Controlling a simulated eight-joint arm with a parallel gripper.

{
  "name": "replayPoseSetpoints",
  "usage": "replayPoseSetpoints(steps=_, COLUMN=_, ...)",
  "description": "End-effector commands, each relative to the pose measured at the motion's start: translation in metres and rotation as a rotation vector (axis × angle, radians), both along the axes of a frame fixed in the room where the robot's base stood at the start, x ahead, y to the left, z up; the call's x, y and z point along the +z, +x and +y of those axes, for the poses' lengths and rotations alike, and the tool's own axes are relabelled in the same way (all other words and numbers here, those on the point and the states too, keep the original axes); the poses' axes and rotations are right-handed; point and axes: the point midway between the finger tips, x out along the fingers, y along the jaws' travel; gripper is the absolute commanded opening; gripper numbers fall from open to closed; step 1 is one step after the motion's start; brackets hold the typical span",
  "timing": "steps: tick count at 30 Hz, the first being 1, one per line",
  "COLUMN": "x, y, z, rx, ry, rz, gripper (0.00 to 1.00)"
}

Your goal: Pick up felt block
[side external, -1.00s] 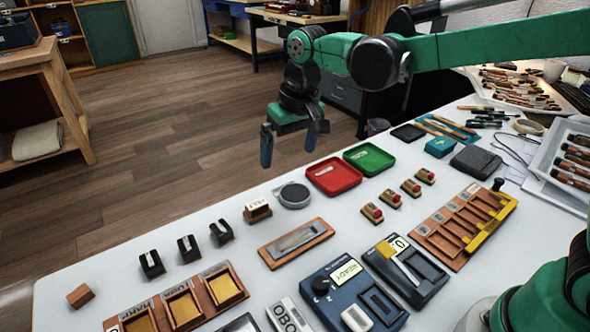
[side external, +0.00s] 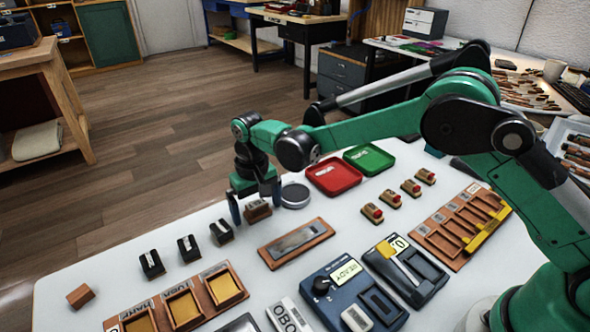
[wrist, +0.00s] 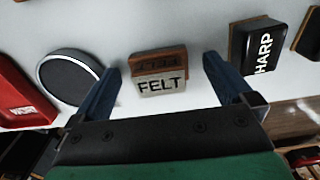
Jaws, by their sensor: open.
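The felt block (wrist: 161,85), brown wood with a pale face lettered "FELT", sits on the white table. In the wrist view it lies between the two blue fingers of my gripper (wrist: 160,85), with a gap on both sides. In the side view my gripper (side external: 256,208) is low over the table with its fingers on either side of the felt block (side external: 258,211). My gripper is open and holds nothing. The arm partly hides the block's top in the side view.
A round grey disc (side external: 294,195) stands close to the right of the block. Several black blocks (side external: 221,232) stand to the left. A wooden tray (side external: 296,243) lies in front, and red (side external: 334,176) and green (side external: 369,158) trays stand behind right. The table's far edge is close behind.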

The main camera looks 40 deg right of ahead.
Motion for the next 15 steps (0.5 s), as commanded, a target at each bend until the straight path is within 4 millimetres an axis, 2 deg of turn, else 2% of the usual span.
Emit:
replayPoseSetpoints(steps=5, x=-0.0003, y=0.0000, z=-0.0001, rx=0.000, ry=0.000, rz=0.000, gripper=1.00)
replayPoseSetpoints(steps=6, x=-0.0003, y=0.0000, z=-0.0001, rx=0.000, ry=0.000, rz=0.000, gripper=0.97)
replayPoseSetpoints(steps=15, x=-0.0001, y=0.0001, z=-0.0001, rx=0.000, ry=0.000, rz=0.000, gripper=0.15)
